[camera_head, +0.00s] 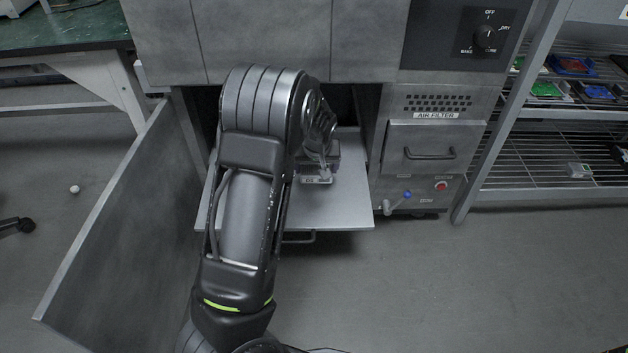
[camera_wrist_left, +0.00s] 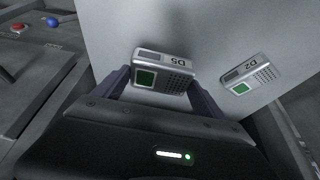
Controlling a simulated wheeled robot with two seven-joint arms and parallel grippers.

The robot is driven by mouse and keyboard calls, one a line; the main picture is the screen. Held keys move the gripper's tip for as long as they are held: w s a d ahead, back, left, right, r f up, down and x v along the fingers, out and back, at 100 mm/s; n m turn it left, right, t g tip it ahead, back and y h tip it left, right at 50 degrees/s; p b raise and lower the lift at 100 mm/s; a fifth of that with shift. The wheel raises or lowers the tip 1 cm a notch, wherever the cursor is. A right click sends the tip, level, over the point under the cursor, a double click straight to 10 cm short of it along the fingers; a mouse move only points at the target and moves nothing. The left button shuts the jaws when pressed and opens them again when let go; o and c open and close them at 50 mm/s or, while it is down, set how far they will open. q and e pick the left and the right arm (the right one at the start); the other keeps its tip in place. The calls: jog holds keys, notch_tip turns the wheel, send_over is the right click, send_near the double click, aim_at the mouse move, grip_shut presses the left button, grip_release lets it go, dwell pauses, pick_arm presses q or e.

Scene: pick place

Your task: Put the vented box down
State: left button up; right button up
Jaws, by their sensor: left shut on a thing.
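The vented box (camera_wrist_left: 163,72), a small grey box with a green square, a dotted grille and the label D5, is between the two fingers of my left gripper (camera_wrist_left: 160,88) in the left wrist view. The gripper is shut on it. In the head view the box (camera_head: 317,179) shows only partly, under my left gripper (camera_head: 322,160), over the pulled-out grey shelf (camera_head: 335,208). I cannot tell whether it touches the shelf. My right gripper is not in view.
A similar box labelled D2 (camera_wrist_left: 250,74) sits on the shelf beside the held one. An open cabinet door (camera_head: 115,245) stands to the left. A drawer unit (camera_head: 433,150) and a wire rack (camera_head: 550,150) are to the right. The shelf's front part is bare.

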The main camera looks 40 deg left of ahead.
aim_at(316, 178)
pick_arm(q)
jog(key=shift+r, duration=0.1)
notch_tip(316, 178, down, 5)
jog(key=shift+f+b, duration=0.1)
jog(key=shift+b, duration=0.85)
jog(key=o, duration=1.4)
jog(key=shift+r, duration=0.25)
jog(key=p+v, duration=0.4)
jog(key=v, duration=0.7)
jog(key=shift+s+d+r+p, duration=0.15)
jog(key=shift+d+r+p, duration=0.05)
jog(key=shift+r+p, duration=0.1)
